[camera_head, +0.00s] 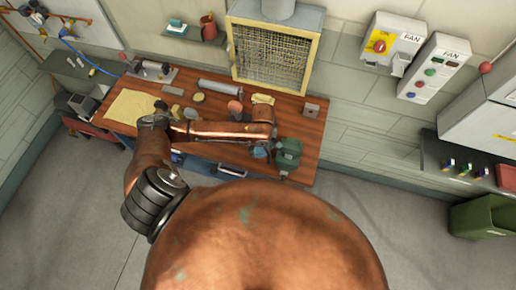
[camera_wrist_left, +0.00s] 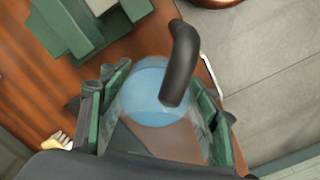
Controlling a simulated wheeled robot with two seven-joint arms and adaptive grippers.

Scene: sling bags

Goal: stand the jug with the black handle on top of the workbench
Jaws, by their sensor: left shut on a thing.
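The jug is clear with blue contents and a black handle (camera_wrist_left: 181,62). In the left wrist view, its blue body (camera_wrist_left: 150,88) sits between the green fingers of my left gripper (camera_wrist_left: 158,118), which is shut on it. In the head view, the jug shows as a small blue patch (camera_head: 259,153) under the end of my left arm, near the front edge of the workbench (camera_head: 300,128). My left gripper (camera_head: 262,145) is mostly hidden by the arm there. I cannot tell whether the jug's base touches the bench. My right gripper is not in view.
A green vise (camera_head: 288,152) stands close to the right of the jug; it also shows in the left wrist view (camera_wrist_left: 85,25). A wire-mesh panel (camera_head: 272,55) is behind the bench. A small grey block (camera_head: 311,110) lies at right. Bare wood shows between the vise and this block.

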